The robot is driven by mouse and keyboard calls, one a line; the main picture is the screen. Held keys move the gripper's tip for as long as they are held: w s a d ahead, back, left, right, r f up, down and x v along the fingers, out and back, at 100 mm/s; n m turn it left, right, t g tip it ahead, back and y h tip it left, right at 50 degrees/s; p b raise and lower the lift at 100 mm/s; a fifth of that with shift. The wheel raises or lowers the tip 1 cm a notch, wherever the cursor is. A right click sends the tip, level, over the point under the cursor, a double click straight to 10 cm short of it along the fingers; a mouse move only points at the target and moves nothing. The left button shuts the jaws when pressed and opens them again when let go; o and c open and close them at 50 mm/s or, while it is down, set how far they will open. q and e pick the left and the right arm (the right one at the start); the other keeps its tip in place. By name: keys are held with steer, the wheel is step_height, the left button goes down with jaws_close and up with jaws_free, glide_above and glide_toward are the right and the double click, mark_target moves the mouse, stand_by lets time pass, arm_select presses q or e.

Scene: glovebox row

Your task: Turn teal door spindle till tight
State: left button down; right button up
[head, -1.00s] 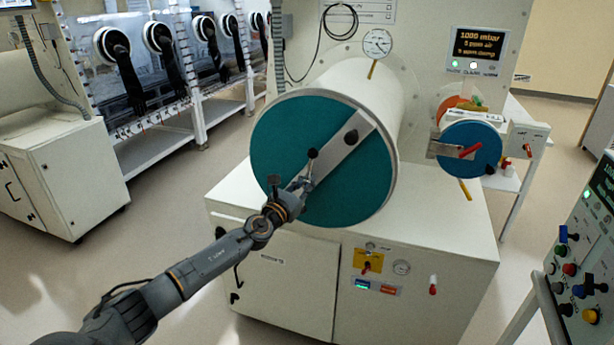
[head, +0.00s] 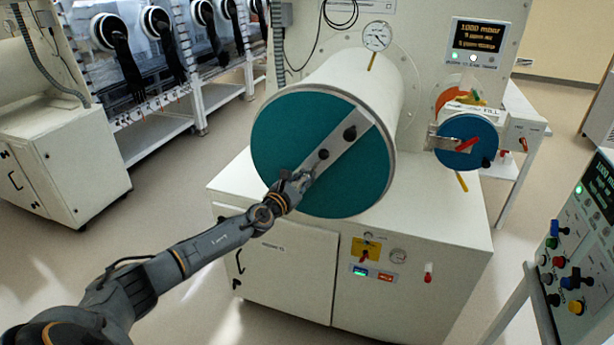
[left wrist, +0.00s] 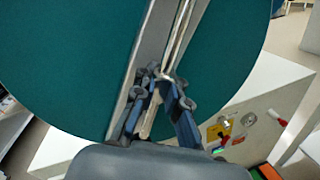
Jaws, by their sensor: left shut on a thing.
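The round teal door (head: 290,140) closes the near end of the white cylindrical chamber (head: 370,85). A metal bar (head: 336,143) crosses it diagonally, with dark knobs on it; the spindle (head: 323,154) appears to be the one near the door's middle. My left gripper (head: 298,183) is at the lower-left part of the bar. In the left wrist view, its fingers (left wrist: 161,96) are shut on a thin metal handle (left wrist: 180,42), which runs beside the wide bar (left wrist: 150,50) in front of the teal door (left wrist: 70,60). The spindle's threads are hidden. My right gripper is out of view.
A smaller blue door (head: 466,153) with a red handle is at the right. A dial gauge (head: 376,36) sits above the chamber. The white cabinet (head: 285,265) below carries a yellow valve plate (head: 366,249). A control panel (head: 590,240) stands at the right edge.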

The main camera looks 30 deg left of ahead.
arm_select(q)
steer(key=c, duration=1.5)
jaws_free()
steer(key=shift+o, duration=0.5)
steer(key=shift+s, duration=0.1)
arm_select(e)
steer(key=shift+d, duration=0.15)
arm_select(q)
steer(key=s, duration=1.2)
steer(key=shift+d, duration=0.1)
